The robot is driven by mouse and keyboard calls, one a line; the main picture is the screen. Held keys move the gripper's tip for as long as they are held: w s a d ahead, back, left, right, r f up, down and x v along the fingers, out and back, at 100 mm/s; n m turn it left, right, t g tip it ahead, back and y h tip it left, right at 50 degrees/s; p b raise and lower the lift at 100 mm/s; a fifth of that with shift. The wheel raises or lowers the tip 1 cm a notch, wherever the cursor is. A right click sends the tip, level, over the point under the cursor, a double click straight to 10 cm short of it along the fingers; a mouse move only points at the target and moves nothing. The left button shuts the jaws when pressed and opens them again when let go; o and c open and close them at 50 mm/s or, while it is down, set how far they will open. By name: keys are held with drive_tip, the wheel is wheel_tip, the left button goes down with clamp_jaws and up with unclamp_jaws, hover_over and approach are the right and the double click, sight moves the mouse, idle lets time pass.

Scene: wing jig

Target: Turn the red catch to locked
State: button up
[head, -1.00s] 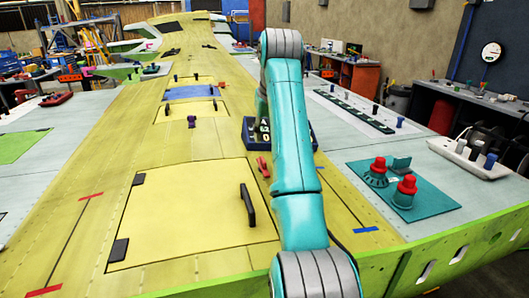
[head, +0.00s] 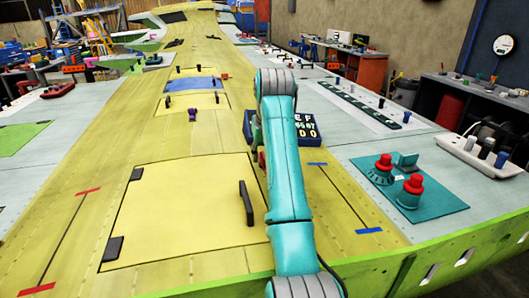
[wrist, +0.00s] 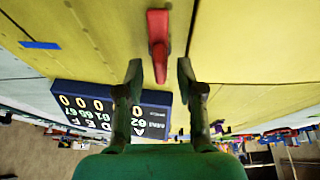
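The red catch (wrist: 158,35) lies on the yellow wing skin, its narrow end pointing down the wrist picture. My gripper (wrist: 159,72) is open, one finger on each side of that narrow end in the picture. I see gaps on both sides, so neither finger appears to touch it. I cannot tell how far the fingertips are above the skin. In the head view only a sliver of the catch (head: 262,160) shows at the left edge of my arm. My gripper is hidden behind the arm there.
A dark blue board with white characters (wrist: 110,108) stands close to my gripper. A hatch with a black handle (head: 246,203) lies left of my arm. A teal plate with two red knobs (head: 440,208) is at the right. The wing skin around the catch is mostly clear.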

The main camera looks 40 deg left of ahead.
clamp_jaws()
drive_tip(key=shift+m, duration=0.4)
drive_tip(key=m, duration=0.1)
drive_tip(key=m+t+h, duration=0.1)
drive_tip(key=m, duration=0.1)
drive_tip(key=shift+s+a+m, duration=0.15)
drive_tip(key=shift+a+m, duration=0.05)
drive_tip(key=shift+m, duration=0.1)
drive_tip(key=m+h, duration=0.1)
drive_tip(key=m, duration=0.2)
drive_tip(key=shift+a+m+h, duration=0.1)
drive_tip(key=shift+m+h, duration=0.2)
drive_tip(key=shift+h, duration=0.1)
drive_tip(key=m+h, duration=0.1)
drive_tip(key=m, duration=0.3)
drive_tip(key=shift+a+m+h, duration=0.1)
drive_tip(key=shift+m+h, duration=0.2)
drive_tip(key=shift+h, duration=0.1)
drive_tip(key=shift+m+h, duration=0.4)
drive_tip(key=shift+m, duration=1)
drive_tip(key=shift+a+m, duration=0.1)
drive_tip(key=shift+m, duration=0.6)
